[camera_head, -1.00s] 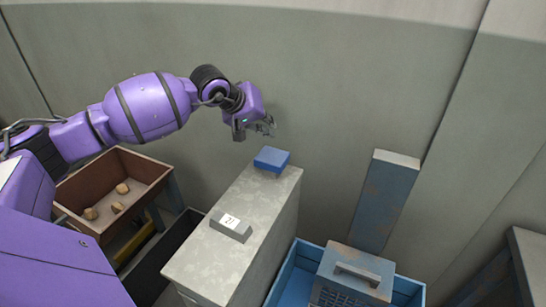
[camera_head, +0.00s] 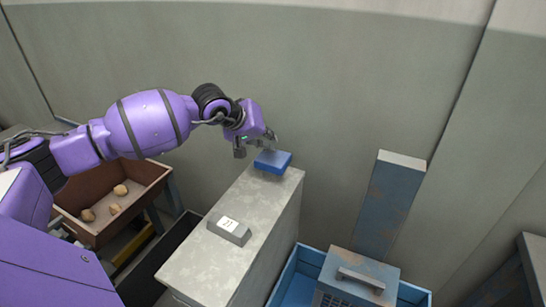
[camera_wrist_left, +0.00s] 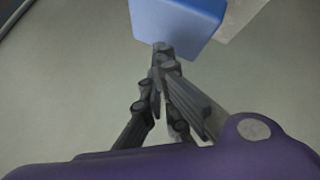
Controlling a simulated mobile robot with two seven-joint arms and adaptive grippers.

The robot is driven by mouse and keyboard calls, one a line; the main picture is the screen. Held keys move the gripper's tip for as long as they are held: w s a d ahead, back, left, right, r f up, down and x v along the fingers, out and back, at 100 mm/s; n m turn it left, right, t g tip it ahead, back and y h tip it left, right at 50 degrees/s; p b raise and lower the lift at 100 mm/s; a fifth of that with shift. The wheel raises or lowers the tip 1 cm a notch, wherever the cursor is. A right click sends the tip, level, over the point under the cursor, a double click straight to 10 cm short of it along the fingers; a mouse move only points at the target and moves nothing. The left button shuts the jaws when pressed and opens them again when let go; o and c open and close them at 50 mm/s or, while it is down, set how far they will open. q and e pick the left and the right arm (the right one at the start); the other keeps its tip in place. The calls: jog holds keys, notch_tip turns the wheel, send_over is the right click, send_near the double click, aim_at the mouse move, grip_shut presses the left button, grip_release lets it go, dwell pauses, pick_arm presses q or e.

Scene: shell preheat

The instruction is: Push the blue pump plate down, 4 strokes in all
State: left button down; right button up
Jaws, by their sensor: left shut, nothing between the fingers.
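The blue pump plate (camera_head: 273,162) is a small blue block at the far end of the top of a grey cabinet. My left gripper (camera_head: 271,140) is shut and empty, with its fingertips at the plate's back edge as the head view shows it. In the left wrist view the shut fingertips (camera_wrist_left: 162,50) overlap the near edge of the blue plate (camera_wrist_left: 178,18). I cannot tell whether they touch it. My right gripper is not in view.
A small grey block with a white label (camera_head: 229,228) sits on the grey cabinet (camera_head: 225,263). A brown bin (camera_head: 145,178) with a few tan lumps stands left. A blue crate (camera_head: 298,277) and a blue-grey box with a handle (camera_head: 356,281) stand right, near a tall post (camera_head: 388,205).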

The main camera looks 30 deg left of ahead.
aim_at(269, 154)
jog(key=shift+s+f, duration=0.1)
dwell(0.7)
pick_arm(q)
jog(key=shift+f+b, duration=0.4)
jog(key=shift+f, duration=0.05)
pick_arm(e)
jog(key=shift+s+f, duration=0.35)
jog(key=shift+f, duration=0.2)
pick_arm(q)
jog(key=shift+s+f+b, duration=0.1)
jog(key=shift+f+b, duration=1.1)
jog(key=shift+f, duration=0.65)
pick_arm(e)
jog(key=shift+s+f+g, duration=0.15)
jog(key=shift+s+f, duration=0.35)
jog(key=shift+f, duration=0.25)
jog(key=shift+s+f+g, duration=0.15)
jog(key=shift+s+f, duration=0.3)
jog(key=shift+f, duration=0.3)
pick_arm(q)
jog(key=shift+r, duration=0.1)
jog(key=shift+r+p, duration=0.55)
jog(key=shift+r, duration=1.6)
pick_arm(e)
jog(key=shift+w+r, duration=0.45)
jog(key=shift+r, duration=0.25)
